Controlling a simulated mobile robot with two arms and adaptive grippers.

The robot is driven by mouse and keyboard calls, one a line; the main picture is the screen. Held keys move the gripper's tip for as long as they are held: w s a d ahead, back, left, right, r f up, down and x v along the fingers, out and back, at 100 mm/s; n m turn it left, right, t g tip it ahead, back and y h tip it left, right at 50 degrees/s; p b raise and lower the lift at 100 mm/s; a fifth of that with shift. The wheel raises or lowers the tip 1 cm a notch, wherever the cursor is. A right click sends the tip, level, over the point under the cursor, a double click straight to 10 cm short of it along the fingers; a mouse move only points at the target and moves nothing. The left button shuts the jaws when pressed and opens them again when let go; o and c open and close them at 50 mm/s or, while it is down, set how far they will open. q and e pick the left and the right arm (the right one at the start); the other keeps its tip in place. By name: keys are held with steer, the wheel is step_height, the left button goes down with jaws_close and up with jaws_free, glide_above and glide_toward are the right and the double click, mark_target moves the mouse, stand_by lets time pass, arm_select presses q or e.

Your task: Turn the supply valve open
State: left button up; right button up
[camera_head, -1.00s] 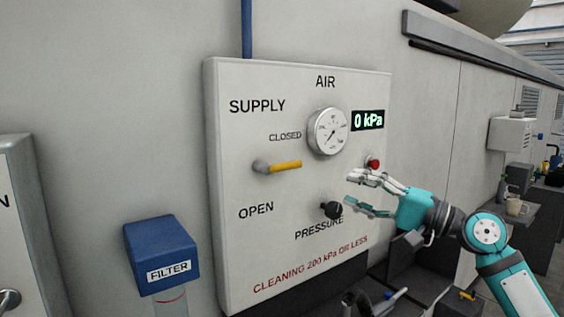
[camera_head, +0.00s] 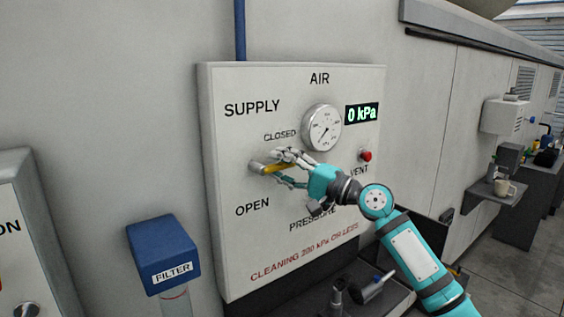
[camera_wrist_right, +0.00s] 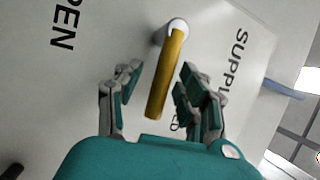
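The supply valve's yellow lever (camera_head: 273,168) sits on a light panel (camera_head: 228,236), between the CLOSED and OPEN labels. It points right from its grey pivot (camera_head: 256,167), near level. The fingers are open, with gaps to the lever on both sides in the wrist view. My left gripper is not in view.
A round gauge (camera_head: 321,127) and a display reading 0 kPa (camera_head: 362,114) are on the panel. A red vent button (camera_head: 366,155) is to the right. A black pressure knob (camera_head: 321,206) is below my right gripper. A blue filter (camera_head: 163,250) stands at lower left.

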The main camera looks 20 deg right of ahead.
steer(key=shift+c, duration=0.8)
steer(key=c, duration=0.7)
jaws_close()
steer(key=shift+f, duration=0.2)
